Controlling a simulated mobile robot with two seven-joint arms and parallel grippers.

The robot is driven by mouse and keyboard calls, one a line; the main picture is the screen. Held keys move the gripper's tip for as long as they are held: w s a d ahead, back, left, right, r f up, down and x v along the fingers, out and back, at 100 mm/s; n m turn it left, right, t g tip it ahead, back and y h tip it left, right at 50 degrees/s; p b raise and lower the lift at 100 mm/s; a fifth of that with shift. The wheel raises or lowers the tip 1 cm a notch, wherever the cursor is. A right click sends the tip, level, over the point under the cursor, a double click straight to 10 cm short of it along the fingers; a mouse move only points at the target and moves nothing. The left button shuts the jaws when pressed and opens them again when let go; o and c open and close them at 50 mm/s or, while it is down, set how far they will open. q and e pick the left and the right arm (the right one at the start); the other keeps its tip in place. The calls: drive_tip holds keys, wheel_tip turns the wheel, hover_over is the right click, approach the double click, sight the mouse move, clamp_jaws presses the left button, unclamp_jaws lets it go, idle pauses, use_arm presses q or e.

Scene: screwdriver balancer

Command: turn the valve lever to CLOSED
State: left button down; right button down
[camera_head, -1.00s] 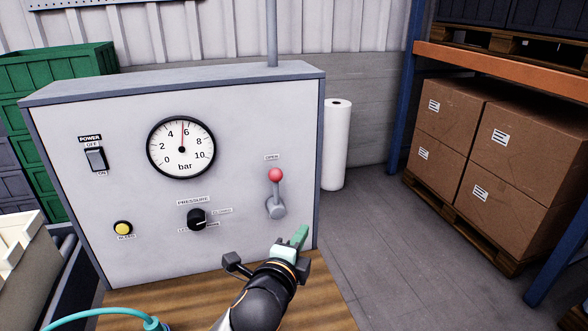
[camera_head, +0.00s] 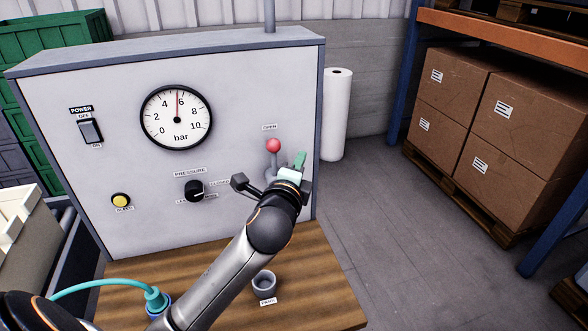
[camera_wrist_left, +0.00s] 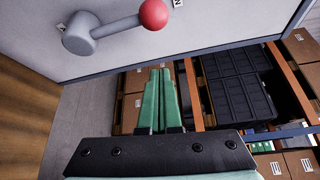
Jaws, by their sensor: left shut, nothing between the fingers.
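The valve lever (camera_head: 273,147) is on the right side of the grey panel. Its red ball points up, under the OPEN label (camera_head: 269,127). My left gripper (camera_head: 300,161) is shut and empty, with its green fingers just right of the ball and lever arm. The gripper body hides part of the lever's hub. In the left wrist view the lever (camera_wrist_left: 115,27) is at the top left, and the closed green fingers (camera_wrist_left: 155,97) are below it, with a visible gap between. I cannot see a CLOSED label. My right gripper is not in view.
The panel (camera_head: 60,120) also holds a gauge (camera_head: 176,117), a power switch (camera_head: 89,131), a pressure knob (camera_head: 194,190) and a yellow button (camera_head: 121,200). On the wooden top (camera_head: 320,290) are a grey cup (camera_head: 264,283) and a teal hosed tool (camera_head: 156,300). Boxes stand right.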

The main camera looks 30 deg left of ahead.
sight(274, 163)
use_arm(q)
drive_tip(key=a, duration=0.2)
drive_tip(key=w+a+p, duration=0.1)
drive_tip(key=a, duration=0.1)
drive_tip(key=shift+a+r, duration=0.15)
drive_tip(key=shift+r, duration=0.05)
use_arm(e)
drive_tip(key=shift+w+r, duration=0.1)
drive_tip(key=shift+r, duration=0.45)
use_arm(q)
drive_tip(key=shift+s+a, duration=0.1)
drive_tip(key=shift+a, duration=0.05)
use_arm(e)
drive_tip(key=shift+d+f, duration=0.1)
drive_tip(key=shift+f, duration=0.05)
use_arm(q)
drive_tip(key=shift+s+a+n+b, duration=0.1)
drive_tip(key=shift+s+n+b, duration=0.2)
drive_tip(key=shift+b, duration=0.1)
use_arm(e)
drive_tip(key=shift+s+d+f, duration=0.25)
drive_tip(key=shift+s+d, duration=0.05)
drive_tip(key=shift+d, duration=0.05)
